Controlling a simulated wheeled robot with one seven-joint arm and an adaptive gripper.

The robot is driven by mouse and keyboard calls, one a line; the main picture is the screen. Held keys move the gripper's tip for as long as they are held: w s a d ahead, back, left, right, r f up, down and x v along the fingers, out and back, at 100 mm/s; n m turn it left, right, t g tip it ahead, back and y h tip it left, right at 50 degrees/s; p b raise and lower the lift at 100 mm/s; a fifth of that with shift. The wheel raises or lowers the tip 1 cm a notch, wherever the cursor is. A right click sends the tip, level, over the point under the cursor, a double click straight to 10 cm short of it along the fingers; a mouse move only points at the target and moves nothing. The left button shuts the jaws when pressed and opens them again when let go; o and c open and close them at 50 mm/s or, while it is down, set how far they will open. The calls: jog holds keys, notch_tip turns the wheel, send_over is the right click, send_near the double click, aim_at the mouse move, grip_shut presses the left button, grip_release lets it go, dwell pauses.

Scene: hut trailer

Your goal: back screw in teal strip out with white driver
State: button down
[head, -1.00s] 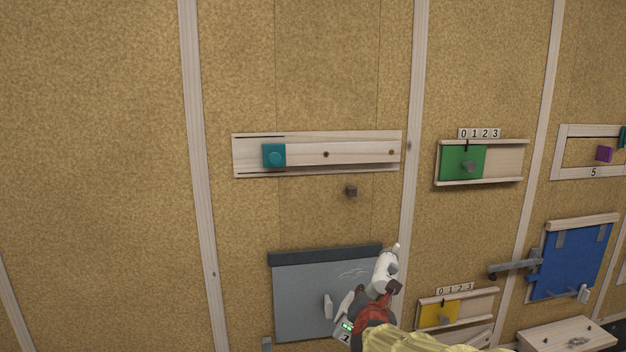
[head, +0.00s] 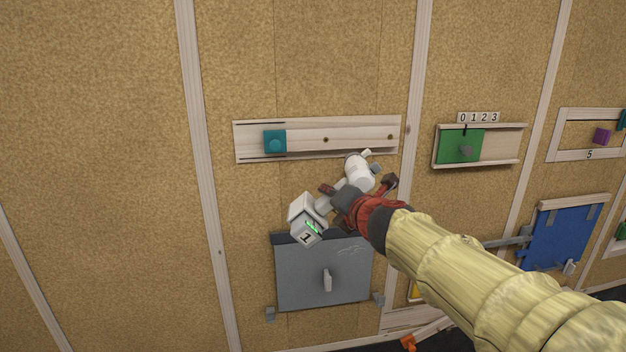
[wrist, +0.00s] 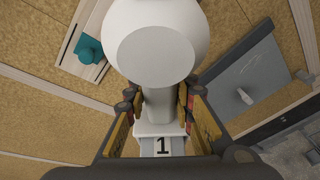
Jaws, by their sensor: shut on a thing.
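The teal strip is a pale wooden rail (head: 300,152) on the wall with a teal block (head: 275,141) at its left end. Two dark screw heads show on it, one near the middle (head: 326,140) and one near the right end (head: 390,137). I cannot tell which is the back one. My gripper (head: 345,198) is shut around the handle of the white driver (head: 360,172), just below the rail's right half. The driver's base, marked 1 (head: 306,218), has a green light and points down left. In the wrist view, the driver's round white body (wrist: 155,55) hides much of the wall.
A grey panel with a handle (head: 300,285) is below my gripper. A green slider (head: 460,146) and a blue panel (head: 568,235) are to the right. My arm covers part of the lower right. The wall left of the rail is bare.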

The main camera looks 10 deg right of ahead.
aim_at(309, 194)
jog(key=a+r+y, duration=0.1)
jog(key=a+r, duration=0.1)
jog(key=a+r+y, duration=0.1)
jog(key=shift+s+a+r+y, duration=0.35)
jog(key=shift+s+r+y, duration=0.05)
jog(key=shift+s+a+r+y, duration=0.1)
jog(key=shift+a+r+y, duration=0.3)
jog(key=shift+a, duration=0.1)
jog(key=shift+s, duration=0.1)
jog(key=shift+p, duration=0.3)
jog(key=shift+w, duration=2.8)
jog(key=shift+w, duration=0.15)
jog(key=shift+w, duration=0.35)
jog(key=shift+w, duration=0.1)
